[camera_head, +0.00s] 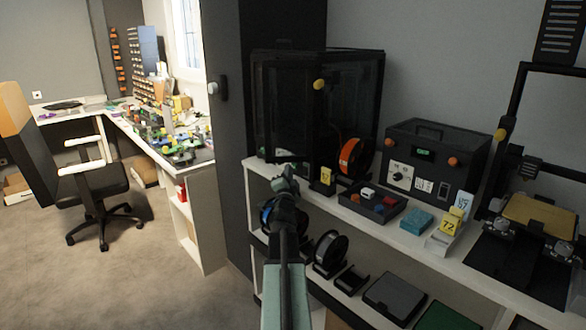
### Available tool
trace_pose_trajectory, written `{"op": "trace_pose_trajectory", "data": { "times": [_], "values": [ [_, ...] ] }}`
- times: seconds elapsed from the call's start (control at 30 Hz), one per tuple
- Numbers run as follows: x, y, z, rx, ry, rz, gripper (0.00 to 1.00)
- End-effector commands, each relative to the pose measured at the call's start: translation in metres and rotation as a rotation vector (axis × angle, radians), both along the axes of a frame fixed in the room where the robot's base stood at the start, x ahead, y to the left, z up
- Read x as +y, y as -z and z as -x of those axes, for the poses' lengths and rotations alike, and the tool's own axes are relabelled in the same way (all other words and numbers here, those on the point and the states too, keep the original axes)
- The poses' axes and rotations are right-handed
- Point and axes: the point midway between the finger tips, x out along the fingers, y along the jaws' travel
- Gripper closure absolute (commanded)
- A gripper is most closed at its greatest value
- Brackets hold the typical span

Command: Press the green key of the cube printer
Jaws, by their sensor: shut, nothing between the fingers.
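A dark, cube-shaped enclosure with clear panels (285,105), which looks like the cube printer, stands at the left end of the white shelf top. My gripper (289,170) is shut and empty, in front of the enclosure's lower front in the picture. I cannot tell whether it touches anything. My arm reaches up from the bottom of the picture.
Right of the enclosure are an orange spool (351,157), a black tray (372,203), a black box with a green display (433,160), and an open-frame printer (540,215). Spools (331,250) sit on the lower shelf. Open floor (150,270) and an office chair (95,190) are left.

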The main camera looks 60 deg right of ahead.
Motion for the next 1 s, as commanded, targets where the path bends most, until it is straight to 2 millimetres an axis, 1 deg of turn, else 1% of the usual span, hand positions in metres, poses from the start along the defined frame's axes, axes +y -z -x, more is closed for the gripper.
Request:
{"op": "trace_pose_trajectory", "data": {
  "times": [0.37,1.0],
  "values": [
    [-0.001,0.0,0.0,0.001,0.0,0.0,1.0],
    [-0.011,-0.002,0.004,0.002,0.005,0.007,1.0]
  ]
}}
